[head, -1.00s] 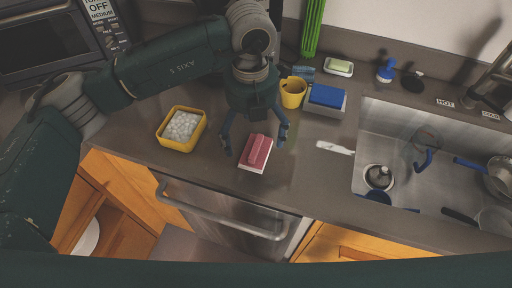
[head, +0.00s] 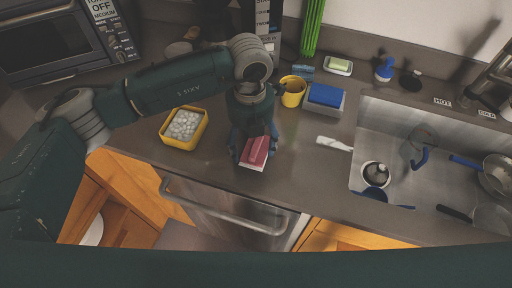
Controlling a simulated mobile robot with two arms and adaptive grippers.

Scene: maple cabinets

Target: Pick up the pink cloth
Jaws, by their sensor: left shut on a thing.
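The pink cloth (head: 257,150) is folded and lies over a white block or tray (head: 252,167) near the front edge of the counter. My left gripper (head: 254,147) reaches down over it from above. Its fingers are closed in at the left and right sides of the cloth, gripping it. The cloth still appears to be at counter height; I cannot tell whether it is lifted. My right gripper is not in view.
A yellow container of white pellets (head: 184,128) stands to the left. A yellow cup (head: 292,91) and a grey box with a blue sponge (head: 325,97) stand behind right. A white-handled utensil (head: 334,143) lies right, before the sink (head: 385,130). The counter between is clear.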

